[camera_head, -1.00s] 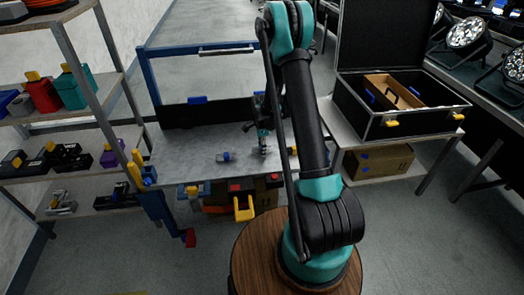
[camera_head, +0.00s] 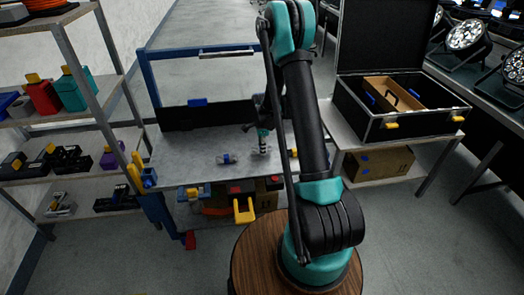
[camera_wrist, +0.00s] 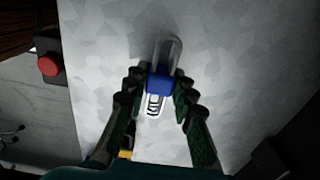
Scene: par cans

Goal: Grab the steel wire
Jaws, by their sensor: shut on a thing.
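A pale looped bundle with a blue band, which I take to be the steel wire (camera_wrist: 159,82), is between my fingers in the wrist view. My gripper (camera_wrist: 158,88) is shut on it near the band, one dark finger on each side. Pale loops stick out above and below the band, over the grey bench surface. In the head view my gripper (camera_head: 263,148) is low over the bench, partly behind my arm, and its grip is too small to make out there.
A small silvery piece with blue (camera_head: 228,158) lies on the bench (camera_head: 190,148), left of my gripper. A red-button box (camera_wrist: 48,65) sits at the bench edge in the wrist view. An open black case (camera_head: 402,125) stands right, shelves left.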

